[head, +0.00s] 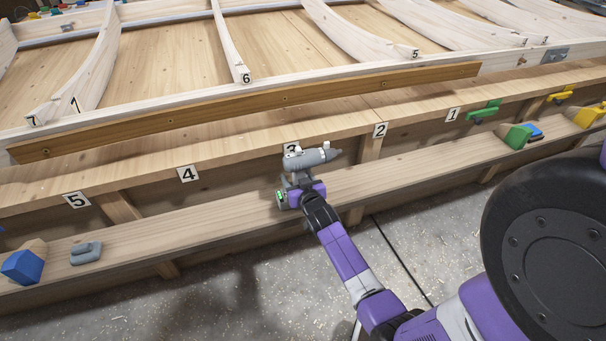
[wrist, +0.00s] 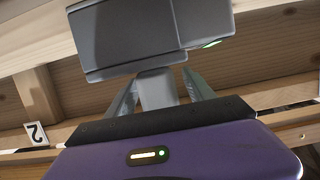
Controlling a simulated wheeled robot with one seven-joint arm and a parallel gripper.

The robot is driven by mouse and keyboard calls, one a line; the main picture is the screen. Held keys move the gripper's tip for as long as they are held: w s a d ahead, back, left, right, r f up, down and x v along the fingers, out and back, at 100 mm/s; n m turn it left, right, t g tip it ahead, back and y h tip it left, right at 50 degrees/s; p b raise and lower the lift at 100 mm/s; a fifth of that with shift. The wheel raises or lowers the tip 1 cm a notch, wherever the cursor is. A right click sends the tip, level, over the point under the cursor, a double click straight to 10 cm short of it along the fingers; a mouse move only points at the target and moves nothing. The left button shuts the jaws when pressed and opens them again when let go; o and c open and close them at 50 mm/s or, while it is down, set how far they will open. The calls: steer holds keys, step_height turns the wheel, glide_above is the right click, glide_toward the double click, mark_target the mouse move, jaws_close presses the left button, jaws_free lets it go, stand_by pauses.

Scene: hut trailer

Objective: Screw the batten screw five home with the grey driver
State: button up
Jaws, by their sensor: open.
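The grey driver (head: 318,157) is at the lower shelf below label 3, its body lying roughly level and its nose to the right. In the wrist view its grey handle (wrist: 158,90) stands between the two fingers of my gripper (wrist: 162,98), under a dark grey block of the driver. My gripper (head: 299,184) is open around the handle; finger contact cannot be told. The brown batten (head: 230,107) lies along the bench edge with several small screw heads. The leftmost screw (head: 47,152) is nearest label 5 (head: 76,200); how far it stands out is too small to tell.
Curved pale ribs (head: 230,40) stand behind the batten.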

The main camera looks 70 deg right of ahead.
jaws_close()
stand_by(1.2)
steer(key=shift+w+r, duration=0.1)
steer(key=shift+r, duration=0.1)
